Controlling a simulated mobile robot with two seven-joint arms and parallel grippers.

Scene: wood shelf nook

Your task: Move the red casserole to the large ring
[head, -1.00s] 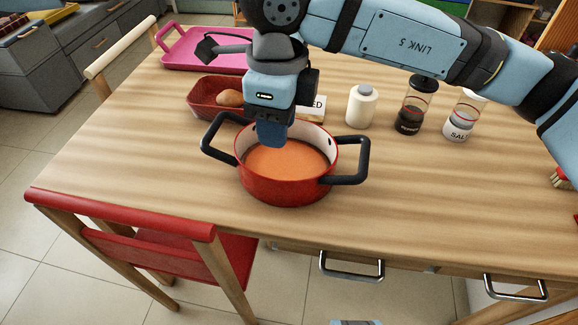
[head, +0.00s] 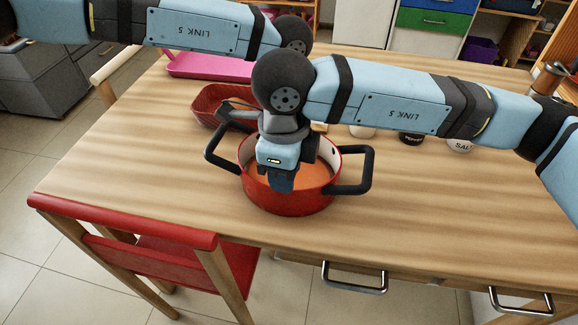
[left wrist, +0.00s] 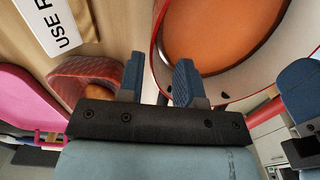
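The red casserole (head: 290,202) stands upright on the wooden table, with orange contents, a pale inner wall and a black handle on each side. My right gripper (head: 281,183) points down over its near part; I cannot tell whether its fingers touch the pot or are parted. My left arm reaches in from the upper left, and its gripper is hidden in the head view. In the left wrist view my left gripper (left wrist: 158,82) has its blue fingers apart, close to the casserole's rim (left wrist: 154,45); no grip shows. I see no large ring.
A red basket (head: 205,103) and a pink tray (head: 205,67) lie beyond the casserole. Several jars, including the salt jar (head: 460,146), stand behind my right arm. A lettered card (left wrist: 55,22) shows in the left wrist view. The table's right front is clear. A red chair (head: 130,222) stands in front.

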